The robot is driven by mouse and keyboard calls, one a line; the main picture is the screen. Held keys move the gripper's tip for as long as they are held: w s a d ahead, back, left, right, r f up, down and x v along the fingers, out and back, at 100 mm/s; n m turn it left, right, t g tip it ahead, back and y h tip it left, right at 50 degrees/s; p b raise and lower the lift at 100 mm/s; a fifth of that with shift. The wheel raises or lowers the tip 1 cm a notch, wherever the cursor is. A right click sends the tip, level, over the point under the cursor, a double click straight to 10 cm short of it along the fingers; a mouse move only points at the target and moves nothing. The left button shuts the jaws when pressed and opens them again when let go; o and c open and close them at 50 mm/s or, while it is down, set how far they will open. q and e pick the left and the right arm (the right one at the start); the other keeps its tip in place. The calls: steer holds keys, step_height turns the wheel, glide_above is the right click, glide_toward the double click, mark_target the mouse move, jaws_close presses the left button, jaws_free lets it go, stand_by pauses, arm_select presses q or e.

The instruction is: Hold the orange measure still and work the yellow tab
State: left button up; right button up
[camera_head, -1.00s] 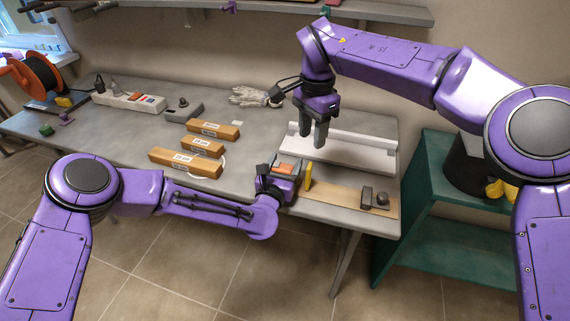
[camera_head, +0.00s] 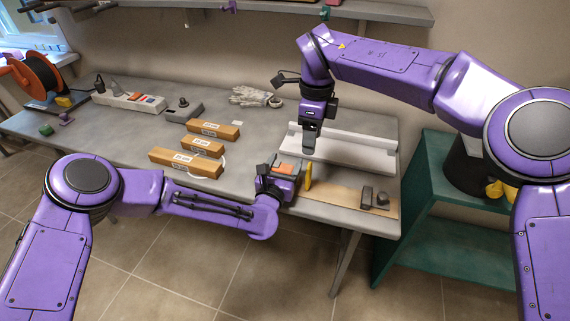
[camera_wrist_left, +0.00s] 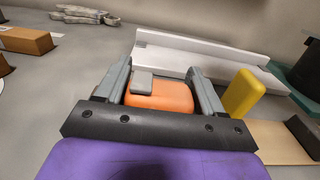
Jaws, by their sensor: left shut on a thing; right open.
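The orange measure (camera_wrist_left: 160,97) sits between the two fingers of my left gripper (camera_wrist_left: 163,85), which is shut on it at the table's front edge; a grey block shows on its top. It also shows in the head view (camera_head: 284,169), partly hidden by my gripper. The yellow tab (camera_wrist_left: 242,93) stands upright just right of my left gripper, and in the head view (camera_head: 308,175) it is beside the measure. My right gripper (camera_head: 309,150) is open and points down, above and behind the yellow tab, apart from it; its fingers overlap in this view.
A white channel-shaped rail (camera_head: 350,150) lies behind the measure. A tan board (camera_head: 340,199) with small grey pieces (camera_head: 375,198) lies to the right. Several brown boxes (camera_head: 185,163) lie to the left. A green shelf (camera_head: 430,190) stands right of the table.

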mark_target(310, 165)
step_height(310, 165, down, 11)
steer(key=shift+r, duration=0.1)
stand_by(0.3)
steer(key=c, duration=0.9)
steer(key=shift+c, duration=0.2)
